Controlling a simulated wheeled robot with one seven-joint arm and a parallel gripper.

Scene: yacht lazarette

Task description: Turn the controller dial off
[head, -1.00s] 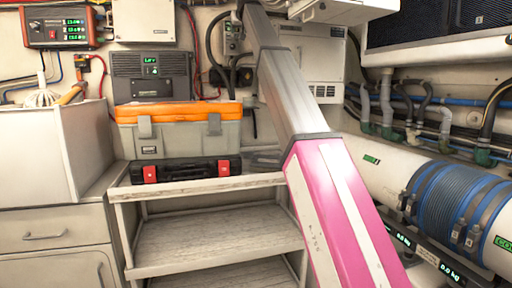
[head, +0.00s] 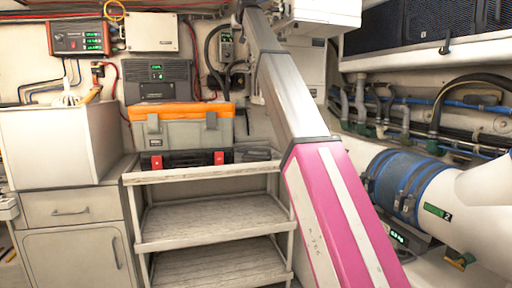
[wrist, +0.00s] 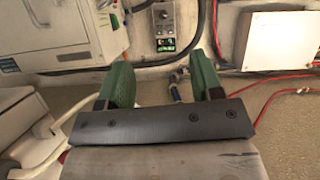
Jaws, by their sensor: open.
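A small grey controller panel (wrist: 164,25) is on the wall at the top middle of the wrist view, with knobs above a lit green display. Its exact dial setting is too small to read. In the head view a small panel (head: 226,40) with a green light, seemingly the same one, is just left of my arm. My gripper (wrist: 160,62) is open and empty, its two green fingers pointing toward the wall below the panel and apart from it. In the head view my gripper is not clearly visible at the arm's far end.
An orange-lidded toolbox (head: 182,126) stands on a shelf rack (head: 200,177) below the panel. A white wall box (wrist: 277,41) and red cables are right of the panel in the wrist view. A black cable hangs beside it. Pipes (head: 405,112) line the right wall.

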